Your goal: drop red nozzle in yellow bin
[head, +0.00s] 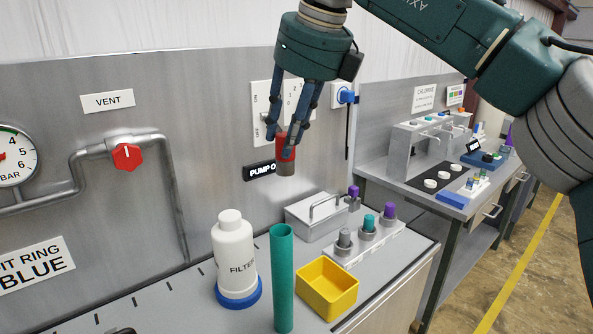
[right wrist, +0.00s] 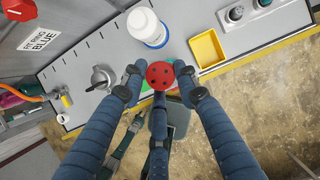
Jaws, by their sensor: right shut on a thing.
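The red nozzle (head: 286,148) has a red upper part and a grey-brown lower end. My right gripper (head: 287,140) is shut on it and holds it in the air, in front of the steel back panel. My left gripper is not seen in the head view.
A teal tube (head: 282,280) stands upright just left of the bin. A white filter (head: 234,255) on a blue ring is further left. Behind the bin are a rack of capped nozzles (head: 367,234) and a grey lidded box (head: 313,217). A red valve knob (head: 127,157) is on the panel.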

